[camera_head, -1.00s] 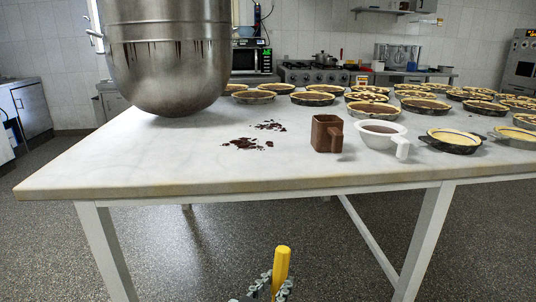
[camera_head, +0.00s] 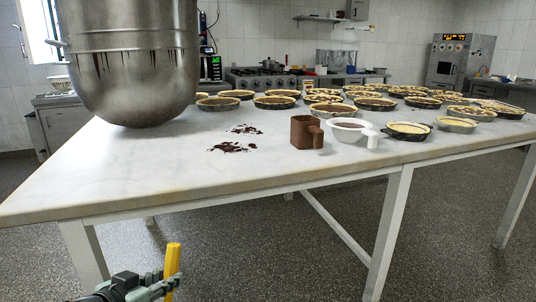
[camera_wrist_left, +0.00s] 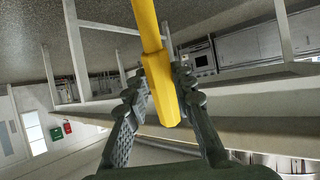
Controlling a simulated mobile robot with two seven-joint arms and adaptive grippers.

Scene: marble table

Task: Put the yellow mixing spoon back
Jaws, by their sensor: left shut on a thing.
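The yellow mixing spoon (camera_head: 172,264) shows as a yellow handle standing nearly upright in front of the table, below its top, in the head view. My left gripper (camera_head: 165,284) is at the bottom of that view, shut on the handle. In the left wrist view the yellow spoon handle (camera_wrist_left: 147,25) runs between the two dark fingers of the left gripper (camera_wrist_left: 160,75). The far end of the spoon is out of frame in both views. My right gripper is not in view.
A marble table (camera_head: 100,175) fills the middle. It holds a large steel mixing bowl (camera_head: 130,65), a brown square cup (camera_head: 303,133), a white measuring cup (camera_head: 347,130), dark crumbs (camera_head: 232,147) and several tarts (camera_head: 408,130). The table's front left is bare. Floor is open in front.

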